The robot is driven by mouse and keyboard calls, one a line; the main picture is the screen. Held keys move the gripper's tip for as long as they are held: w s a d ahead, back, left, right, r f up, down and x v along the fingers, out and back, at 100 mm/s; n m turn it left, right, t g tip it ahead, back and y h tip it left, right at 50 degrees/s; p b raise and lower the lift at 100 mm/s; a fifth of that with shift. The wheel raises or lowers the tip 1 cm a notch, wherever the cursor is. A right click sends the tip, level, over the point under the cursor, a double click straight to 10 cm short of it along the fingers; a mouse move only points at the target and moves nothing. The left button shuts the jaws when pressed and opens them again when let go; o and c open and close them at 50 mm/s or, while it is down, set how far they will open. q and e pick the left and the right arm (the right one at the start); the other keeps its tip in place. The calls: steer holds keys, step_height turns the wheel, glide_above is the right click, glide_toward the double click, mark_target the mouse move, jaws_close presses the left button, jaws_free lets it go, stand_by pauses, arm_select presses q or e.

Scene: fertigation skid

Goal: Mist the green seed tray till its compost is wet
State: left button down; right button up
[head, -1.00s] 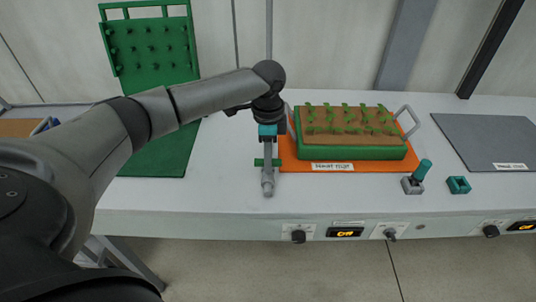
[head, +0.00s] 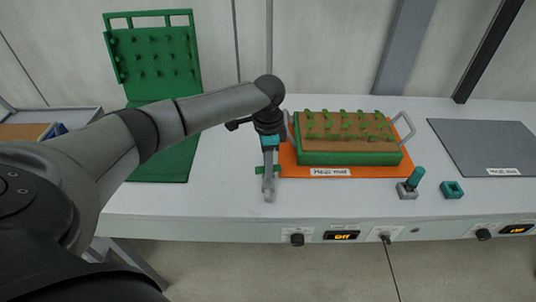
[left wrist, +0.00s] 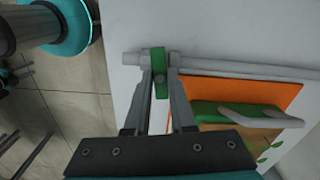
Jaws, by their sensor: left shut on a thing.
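The green seed tray (head: 350,159) sits on an orange mat (head: 385,171), with light brown compost (head: 340,127) and rows of green seedlings. Its near corner also shows in the left wrist view (left wrist: 205,108). A grey pipe (left wrist: 245,69) with a green lever-like piece (left wrist: 160,84) lies just left of the tray. My left gripper (head: 268,185) is shut on the green piece, which sits between its fingers in the left wrist view (left wrist: 160,80). The pipe's front end (head: 268,196) points towards the bench's front edge. My right gripper is not in view.
A grey handle (head: 405,126) stands at the tray's right. A teal-topped switch (head: 414,180) and teal block (head: 452,190) stand on the right, before a grey mat (head: 490,145). A green pegged panel (head: 155,60) stands at the back left. Knobs and displays line the front edge.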

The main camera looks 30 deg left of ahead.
arm_select(q)
steer(key=n+p, duration=0.3)
steer(key=p, duration=0.2)
steer(key=n+p, duration=0.4)
steer(key=p, duration=0.1)
steer(key=shift+d+r+n, duration=0.1)
steer(key=shift+r+n, duration=0.1)
steer(key=shift+n, duration=0.1)
steer(key=n+p, duration=0.2)
steer(key=n, duration=0.1)
steer(key=shift+f+n+p, duration=0.15)
steer(key=shift+n+p, duration=0.8)
steer(key=shift+n, duration=0.75)
steer(key=c, duration=0.8)
jaws_free()
steer(key=shift+o, duration=0.2)
steer(key=shift+r+p, duration=0.35)
steer(key=shift+r, duration=0.1)
step_height(320, 180, up, 14)
steer(key=p, duration=0.4)
steer(key=shift+r, duration=0.15)
